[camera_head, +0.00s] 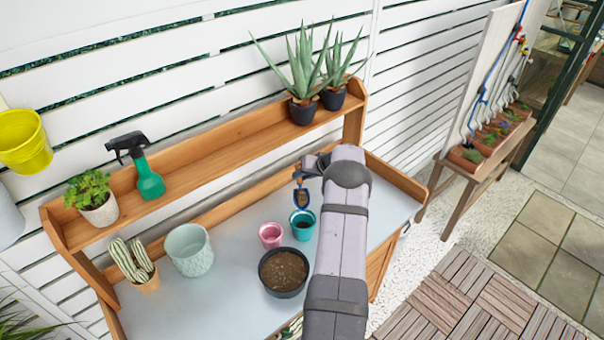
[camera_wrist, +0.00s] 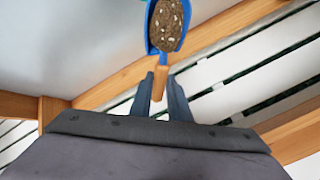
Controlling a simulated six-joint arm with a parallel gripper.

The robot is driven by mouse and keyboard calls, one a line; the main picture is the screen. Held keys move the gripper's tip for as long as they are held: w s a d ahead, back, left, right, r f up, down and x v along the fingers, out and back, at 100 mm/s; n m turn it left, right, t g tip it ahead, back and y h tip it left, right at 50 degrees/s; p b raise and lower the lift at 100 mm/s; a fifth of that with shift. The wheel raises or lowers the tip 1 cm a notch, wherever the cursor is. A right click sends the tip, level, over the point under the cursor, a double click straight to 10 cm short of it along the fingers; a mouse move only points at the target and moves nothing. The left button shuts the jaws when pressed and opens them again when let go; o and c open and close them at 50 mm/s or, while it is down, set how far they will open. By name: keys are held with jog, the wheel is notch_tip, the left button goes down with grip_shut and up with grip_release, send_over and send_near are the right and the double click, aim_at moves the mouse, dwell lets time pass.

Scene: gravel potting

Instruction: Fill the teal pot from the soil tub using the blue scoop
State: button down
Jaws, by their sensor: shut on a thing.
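The blue scoop (camera_wrist: 151,46) has a wooden handle (camera_wrist: 161,78) and holds dark soil with pale specks. My gripper (camera_wrist: 161,88) is shut on that handle. In the head view the scoop (camera_head: 302,202) hangs from my gripper (camera_head: 306,174), just above and behind the teal pot as seen there. The teal pot (camera_head: 303,228) stands upright on the bench with dark material inside. The soil tub (camera_head: 283,271) is a black round tub with brown soil, in front of the pots.
A pink pot (camera_head: 271,235) stands just left of the teal pot. A pale green planter (camera_head: 190,250) and a potted cactus (camera_head: 133,265) are farther left on the grey benchtop (camera_head: 215,300). The wooden shelf (camera_head: 225,148) behind carries a green spray bottle (camera_head: 149,181) and aloes (camera_head: 303,75).

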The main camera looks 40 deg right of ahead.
jog(key=shift+f, duration=0.8)
jog(key=shift+s+a+r+n+t+h, duration=0.15)
jog(key=shift+s+a+r+t+h, duration=0.1)
jog(key=shift+s+r+t, duration=0.15)
jog(key=shift+s+a+r+n+t+h, duration=0.15)
jog(key=shift+s+r+t+h, duration=0.1)
jog(key=shift+r+t, duration=0.2)
jog(key=shift+b, duration=0.35)
jog(key=shift+s+a+r+t+b, duration=0.2)
jog(key=shift+s+r+t+b, duration=0.25)
jog(key=shift+b, duration=1.25)
jog(key=shift+s+a+r+n+t+h+b, duration=0.45)
jog(key=shift+t+b, duration=0.35)
jog(key=shift+b, duration=4)
jog(key=shift+s+a+r+n+t+h+b, duration=0.25)
jog(key=shift+s+t+b, duration=0.2)
jog(key=shift+b, duration=1.2)
jog(key=shift+s+a+r+t+h+b, duration=0.1)
jog(key=shift+s+a+r+t+b, duration=0.25)
jog(key=shift+b, duration=1.25)
